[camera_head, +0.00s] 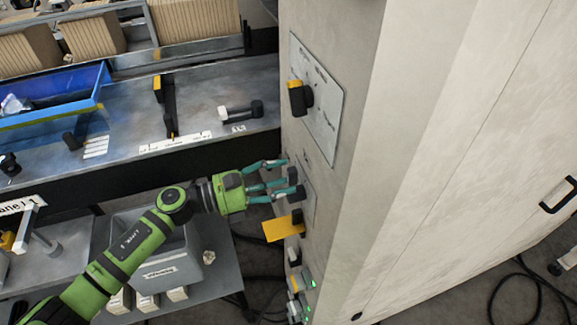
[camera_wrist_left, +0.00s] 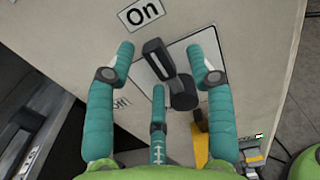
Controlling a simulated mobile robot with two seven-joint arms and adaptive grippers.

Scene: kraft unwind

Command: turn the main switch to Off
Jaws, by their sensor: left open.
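The main switch is a black rotary handle (camera_wrist_left: 158,60) on a pale plate on the cabinet wall. In the left wrist view its lever points up and left toward the "On" label (camera_wrist_left: 142,13). The "Off" label (camera_wrist_left: 121,102) is at the lower left, partly hidden by a finger. My left gripper (camera_head: 284,176) is open, its teal fingers reaching the cabinet side at the switch (camera_head: 293,177). In the left wrist view the fingers (camera_wrist_left: 160,62) spread on both sides of the handle and below it; I cannot tell whether they touch. My right gripper is not in view.
The tall beige cabinet (camera_head: 430,130) fills the right. Above the switch is a panel with a black and yellow knob (camera_head: 298,98); below it a yellow plate (camera_head: 284,229) juts out. A workbench (camera_head: 210,100) with a blue bin (camera_head: 50,100) and a lower shelf with a grey bin (camera_head: 160,270) stand left.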

